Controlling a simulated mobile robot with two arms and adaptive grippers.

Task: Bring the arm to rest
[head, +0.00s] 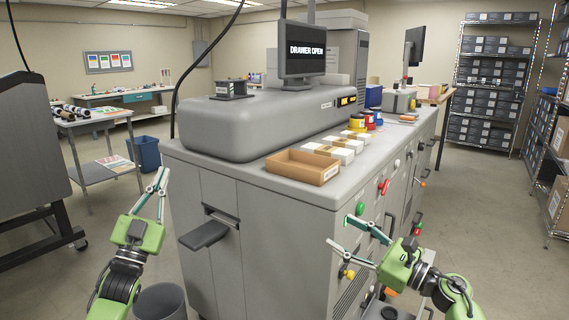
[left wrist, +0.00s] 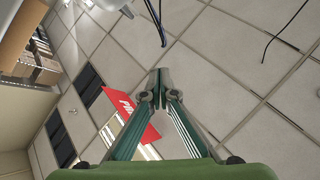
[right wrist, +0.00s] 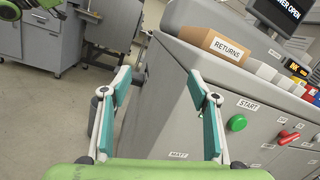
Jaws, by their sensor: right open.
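My left gripper (head: 162,174) is raised at the lower left of the head view, left of the grey laminator cabinet (head: 250,225). Its fingers meet at the tips in the left wrist view (left wrist: 160,74), with nothing between them. My right gripper (head: 337,229) is in front of the cabinet's right-hand face in the head view. Its fingers stand wide apart and empty in the right wrist view (right wrist: 158,76). The green START button (right wrist: 237,123) is to the right of these fingers, apart from them in that picture.
A dark grey handle-like ledge (head: 204,235) juts from the cabinet's left face. A RETURNS box (head: 302,167) and several small white boxes stand on top. The monitor (head: 302,50) reads DRAWER OPEN. A grey bin (head: 160,302) is at the bottom. Open floor lies left, before the blue bin (head: 146,152).

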